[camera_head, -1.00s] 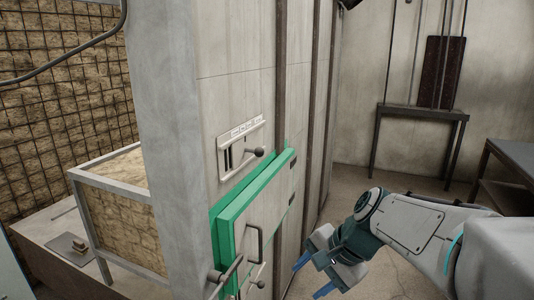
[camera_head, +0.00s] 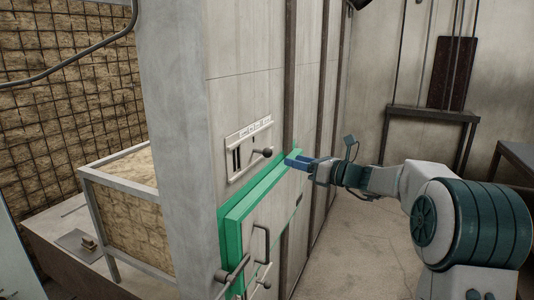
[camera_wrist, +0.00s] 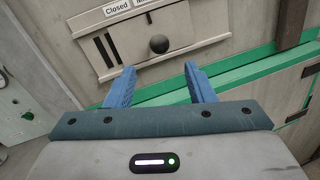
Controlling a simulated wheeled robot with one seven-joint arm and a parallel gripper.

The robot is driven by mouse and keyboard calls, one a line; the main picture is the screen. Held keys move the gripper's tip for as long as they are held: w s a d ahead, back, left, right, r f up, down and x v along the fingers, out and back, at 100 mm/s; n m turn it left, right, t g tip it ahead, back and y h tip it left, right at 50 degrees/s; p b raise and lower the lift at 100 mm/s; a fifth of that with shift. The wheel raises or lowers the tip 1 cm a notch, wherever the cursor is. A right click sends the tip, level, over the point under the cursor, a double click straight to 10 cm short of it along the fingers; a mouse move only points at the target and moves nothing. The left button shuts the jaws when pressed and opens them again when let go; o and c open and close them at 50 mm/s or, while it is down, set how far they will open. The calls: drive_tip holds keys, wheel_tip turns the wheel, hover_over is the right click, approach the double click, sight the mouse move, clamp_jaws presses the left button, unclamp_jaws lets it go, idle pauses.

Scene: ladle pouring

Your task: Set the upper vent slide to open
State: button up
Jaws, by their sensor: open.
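The upper vent slide (camera_head: 249,146) is a pale plate with dark slots and a label strip, set in the panel above the green door frame. Its dark round knob (camera_head: 267,153) stands at the right part of the plate. In the wrist view the knob (camera_wrist: 159,44) lies ahead of and between my fingers, and the label at the left reads "Closed"; the one beside it is cut off. My gripper (camera_head: 290,161) is open and empty, its blue fingers to the right of the knob and a little lower. The fingertips (camera_wrist: 160,78) appear apart from the knob.
The green-framed door (camera_head: 262,190) with handles sits just below the vent plate. Dark vertical strips (camera_head: 288,75) run up the panel to the right. The floor (camera_head: 350,240) right of the panel is open.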

sight(267, 151)
drive_tip(key=p+x, duration=0.2)
drive_tip(key=x, duration=0.9)
drive_tip(key=shift+a, duration=0.1)
